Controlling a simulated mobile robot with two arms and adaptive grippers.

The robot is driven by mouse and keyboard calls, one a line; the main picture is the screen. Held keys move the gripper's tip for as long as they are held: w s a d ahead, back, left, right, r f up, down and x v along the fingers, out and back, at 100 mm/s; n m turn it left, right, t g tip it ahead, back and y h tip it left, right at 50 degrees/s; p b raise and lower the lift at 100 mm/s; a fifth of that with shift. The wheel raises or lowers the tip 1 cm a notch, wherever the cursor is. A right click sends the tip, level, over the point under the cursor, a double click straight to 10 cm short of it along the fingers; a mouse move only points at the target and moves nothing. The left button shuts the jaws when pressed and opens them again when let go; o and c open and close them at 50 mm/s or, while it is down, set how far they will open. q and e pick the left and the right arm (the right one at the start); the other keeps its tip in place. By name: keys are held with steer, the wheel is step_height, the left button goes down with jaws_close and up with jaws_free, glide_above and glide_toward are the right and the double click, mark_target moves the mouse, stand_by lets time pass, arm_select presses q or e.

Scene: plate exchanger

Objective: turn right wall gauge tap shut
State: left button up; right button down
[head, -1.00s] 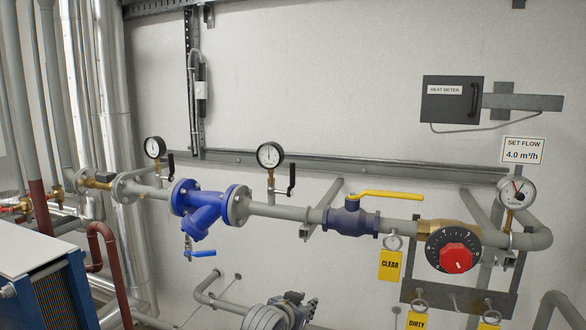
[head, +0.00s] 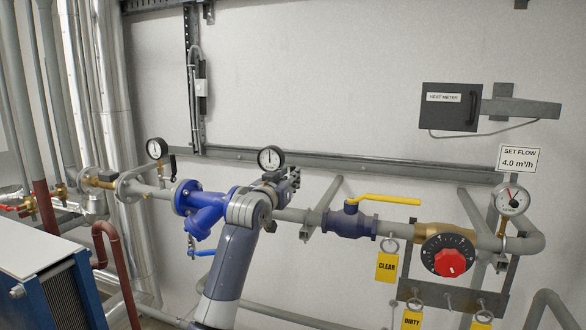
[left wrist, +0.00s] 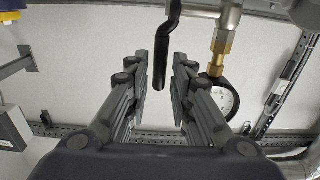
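The right wall gauge (head: 270,157) has a white dial with a black rim and stands above the grey pipe. In the left wrist view, its dial (left wrist: 226,98) and brass fitting (left wrist: 222,50) are partly behind a finger. The tap's black lever (left wrist: 165,45) sits between the spread fingers of my left gripper (left wrist: 160,85), with a gap on both sides. In the head view, my left gripper (head: 288,180) is in front of the tap and hides its lever. My right gripper is not in view.
Left of my arm are a blue strainer (head: 205,208) and a second wall gauge (head: 156,149). To the right are a ball valve with a yellow lever (head: 385,199), a red knob on a black dial (head: 450,262) and yellow tags (head: 387,268). The wall above is mostly bare.

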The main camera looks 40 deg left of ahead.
arm_select(q)
steer(key=shift+p+x, duration=0.6)
steer(key=shift+x, duration=1.15)
jaws_close()
